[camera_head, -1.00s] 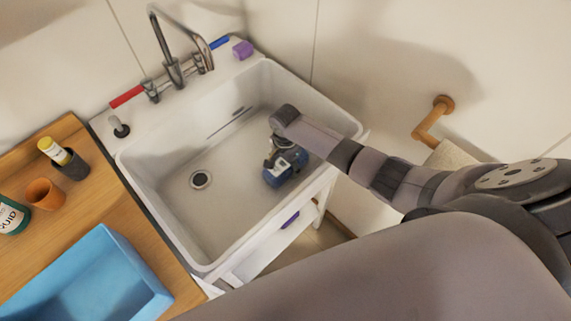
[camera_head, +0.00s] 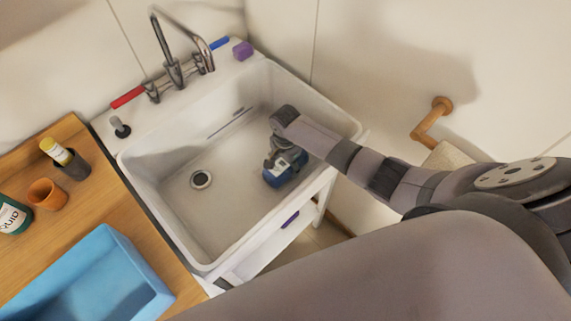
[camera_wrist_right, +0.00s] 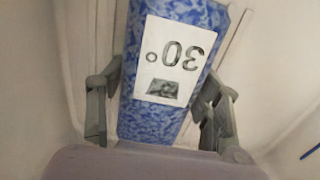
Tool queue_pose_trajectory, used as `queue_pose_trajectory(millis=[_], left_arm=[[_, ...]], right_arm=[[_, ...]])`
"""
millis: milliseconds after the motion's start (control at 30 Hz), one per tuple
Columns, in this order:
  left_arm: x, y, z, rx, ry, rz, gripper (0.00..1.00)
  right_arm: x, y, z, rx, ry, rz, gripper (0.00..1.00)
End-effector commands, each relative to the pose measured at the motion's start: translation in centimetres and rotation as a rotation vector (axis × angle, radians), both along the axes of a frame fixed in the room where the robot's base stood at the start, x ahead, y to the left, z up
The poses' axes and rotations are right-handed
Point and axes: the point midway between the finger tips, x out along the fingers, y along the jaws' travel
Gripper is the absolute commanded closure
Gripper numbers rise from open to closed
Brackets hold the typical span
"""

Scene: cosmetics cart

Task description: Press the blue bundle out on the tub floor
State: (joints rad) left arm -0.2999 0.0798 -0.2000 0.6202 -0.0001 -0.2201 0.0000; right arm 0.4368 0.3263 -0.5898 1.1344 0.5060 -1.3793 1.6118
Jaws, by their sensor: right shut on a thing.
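The blue bundle (camera_head: 283,176) is in the white tub (camera_head: 225,212), toward its right side. In the right wrist view the bundle (camera_wrist_right: 153,121) is a mottled blue block with a white label reading "30°", upside down. My right gripper (camera_head: 276,162) reaches down into the tub from above. Its fingers (camera_wrist_right: 160,108) lie on either side of the bundle and are shut on it. I cannot tell whether the bundle's underside touches the tub floor. My left gripper is not in view.
A round drain (camera_head: 201,179) lies in the tub floor left of the bundle. A faucet (camera_head: 172,62) stands at the back rim, with a purple block (camera_head: 243,50) beside it. A wooden counter with a blue bin (camera_head: 88,282) is at the left. The tub walls enclose my gripper.

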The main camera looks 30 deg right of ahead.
Motion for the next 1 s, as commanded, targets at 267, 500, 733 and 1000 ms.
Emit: queue_pose_trajectory(millis=[267,500,733,1000], left_arm=[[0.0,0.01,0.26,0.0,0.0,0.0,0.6],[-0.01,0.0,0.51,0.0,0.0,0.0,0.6],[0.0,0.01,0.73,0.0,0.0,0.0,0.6],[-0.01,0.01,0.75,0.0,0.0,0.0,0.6]], right_arm=[[-0.24,-0.03,-0.15,-0.001,0.005,0.0,0.63],[-0.24,-0.03,-0.11,-0.001,0.006,0.0,0.63],[-0.26,-0.03,-0.08,0.0,0.006,0.0,0.63],[-0.24,-0.03,-0.1,-0.001,0.006,0.0,0.63]])
